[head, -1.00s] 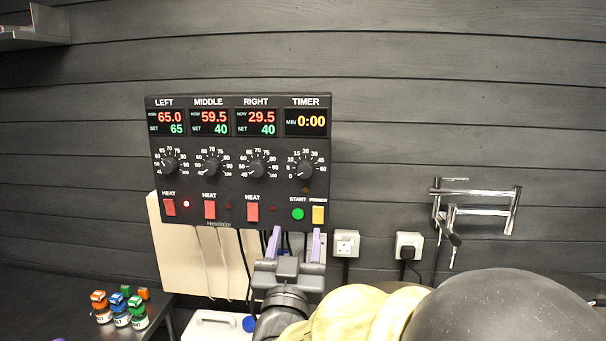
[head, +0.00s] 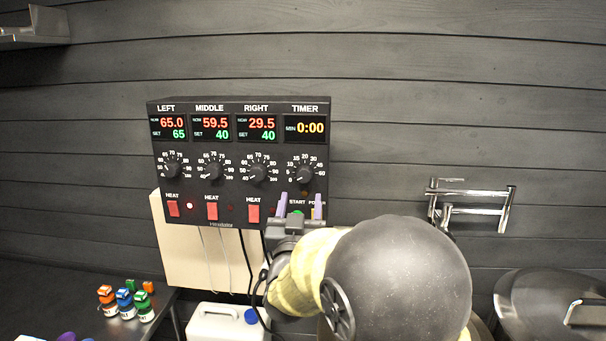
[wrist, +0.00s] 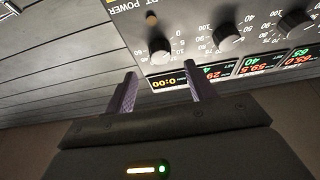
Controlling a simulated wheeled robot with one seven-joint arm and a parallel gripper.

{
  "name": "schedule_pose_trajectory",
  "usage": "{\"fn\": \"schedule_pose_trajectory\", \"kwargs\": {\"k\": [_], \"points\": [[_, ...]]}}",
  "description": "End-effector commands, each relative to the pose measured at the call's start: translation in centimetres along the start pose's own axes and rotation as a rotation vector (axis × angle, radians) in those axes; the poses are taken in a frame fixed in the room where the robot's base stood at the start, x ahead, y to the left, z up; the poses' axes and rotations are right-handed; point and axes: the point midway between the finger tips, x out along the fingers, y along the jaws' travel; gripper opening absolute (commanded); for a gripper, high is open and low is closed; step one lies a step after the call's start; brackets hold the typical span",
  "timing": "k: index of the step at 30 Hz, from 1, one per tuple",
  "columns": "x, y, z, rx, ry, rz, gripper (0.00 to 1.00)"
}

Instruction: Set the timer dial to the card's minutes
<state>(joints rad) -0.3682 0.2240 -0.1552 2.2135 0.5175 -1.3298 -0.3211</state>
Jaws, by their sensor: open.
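The timer dial (head: 303,176) is a dark knob at the right of the black control panel, under the TIMER display (head: 305,128) reading 0:00. Its pointer appears turned to the lower left, near 0. My gripper (head: 300,206) is open and empty, its two purple fingers pointing up just below the dial, overlapping the START and POWER area. In the wrist view the timer dial (wrist: 160,52) shows upside down just beyond and between the fingertips of my gripper (wrist: 162,82), apart from them. I see no card with minutes in either view.
Other dials, such as the RIGHT heat dial (head: 258,174), and red heat switches (head: 253,213) sit left of the timer. Several small capped jars (head: 127,300) stand on the dark table at lower left. A white jug (head: 222,325) stands below. A metal pot lid (head: 550,300) is at lower right.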

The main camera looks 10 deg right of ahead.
Motion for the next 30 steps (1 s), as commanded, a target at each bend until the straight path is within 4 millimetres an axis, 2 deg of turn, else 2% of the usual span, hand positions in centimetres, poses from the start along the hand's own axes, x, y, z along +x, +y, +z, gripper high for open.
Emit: {"fn": "schedule_pose_trajectory", "kwargs": {"k": [3,10,14,22,28,29,30], "points": [[2.4,0.0,-0.4,-0.001,0.000,0.000,0.55],[5.7,0.0,-0.3,0.000,0.000,0.000,0.55],[6.4,-0.1,-0.1,0.000,0.000,-0.001,0.55],[6.5,0.2,0.1,-0.001,0.000,0.003,0.55],[6.6,0.3,0.1,-0.002,0.000,0.005,0.15],[6.6,0.3,0.1,-0.002,0.000,0.004,0.10],[6.5,0.3,0.1,-0.002,0.000,0.004,0.10]]}}
